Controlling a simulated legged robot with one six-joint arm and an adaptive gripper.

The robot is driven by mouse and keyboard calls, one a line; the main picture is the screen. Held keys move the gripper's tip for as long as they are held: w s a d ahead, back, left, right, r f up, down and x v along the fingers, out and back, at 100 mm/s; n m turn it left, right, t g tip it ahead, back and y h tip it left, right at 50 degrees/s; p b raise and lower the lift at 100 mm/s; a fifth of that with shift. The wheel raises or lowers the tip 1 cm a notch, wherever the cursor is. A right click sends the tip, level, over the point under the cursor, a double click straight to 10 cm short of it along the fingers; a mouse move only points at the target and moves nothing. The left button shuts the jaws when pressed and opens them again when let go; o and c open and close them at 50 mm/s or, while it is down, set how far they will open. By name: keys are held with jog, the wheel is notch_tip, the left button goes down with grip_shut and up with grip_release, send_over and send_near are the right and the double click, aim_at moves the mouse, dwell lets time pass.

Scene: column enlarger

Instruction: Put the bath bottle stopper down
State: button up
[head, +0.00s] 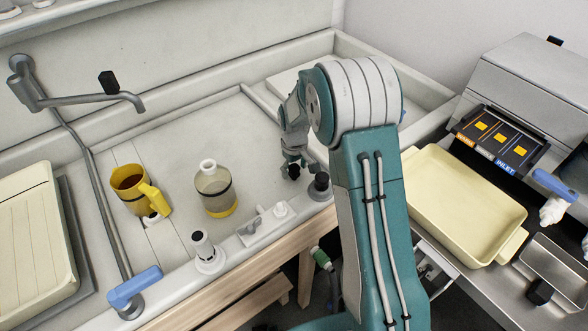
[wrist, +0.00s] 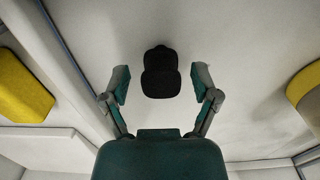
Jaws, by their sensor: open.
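A small black stopper (wrist: 160,75) shows in the wrist view, just beyond and midway between the spread fingertips, with gaps on both sides. My gripper (wrist: 160,88) is open around that spot and is not closed on it. In the head view my gripper (head: 299,163) points down over the right part of the pale basin, and the black stopper (head: 294,172) shows at its fingertips. I cannot tell how firmly it rests on the surface. A clear bottle with a yellow base and white neck (head: 216,191) stands upright to the left of my gripper.
A yellow jug (head: 134,191) stands farther left. A dark knob (head: 320,184) is close to my gripper on the front ledge, beside white fittings (head: 265,221). A cream tray (head: 465,205) lies right of my arm. Basin floor (head: 225,130) behind the bottle is clear.

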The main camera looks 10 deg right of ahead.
aim_at(294, 167)
notch_tip(294, 167, up, 12)
jog(key=s+r+m+t, duration=0.2)
jog(key=s+r, duration=1)
jog(key=s+r+m+t, duration=0.2)
jog(key=s+t, duration=0.1)
jog(key=s, duration=1.4)
jog(key=shift+s+m+t, duration=0.15)
jog(key=shift+m+t, duration=0.15)
jog(key=c, duration=0.3)
